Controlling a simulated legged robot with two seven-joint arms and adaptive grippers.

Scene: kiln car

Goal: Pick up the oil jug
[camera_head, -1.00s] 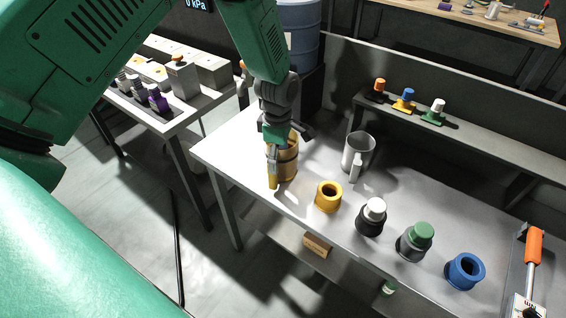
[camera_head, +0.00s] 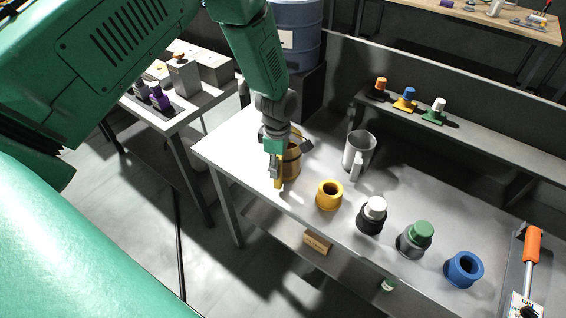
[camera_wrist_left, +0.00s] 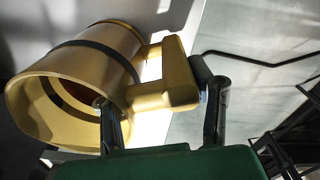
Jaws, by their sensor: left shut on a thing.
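A yellow-tan jug (camera_head: 292,163) with dark bands is at the left end of the grey table, partly hidden by my arm; I take it as the oil jug. In the left wrist view the jug (camera_wrist_left: 95,65) shows its open mouth at lower left and its blocky handle to the right. My left gripper (camera_head: 278,168) is shut on that handle, one finger on each side, as the left wrist view (camera_wrist_left: 157,90) shows. I cannot tell whether the jug's base touches the table. My right gripper is not in view.
A grey metal jug (camera_head: 358,155) stands right of the tan jug. A yellow ring (camera_head: 329,196), a white-topped pot (camera_head: 372,214), a green-topped pot (camera_head: 415,238) and a blue ring (camera_head: 464,269) line the front. A blue drum (camera_head: 296,35) stands behind. An orange-handled lever (camera_head: 532,245) is far right.

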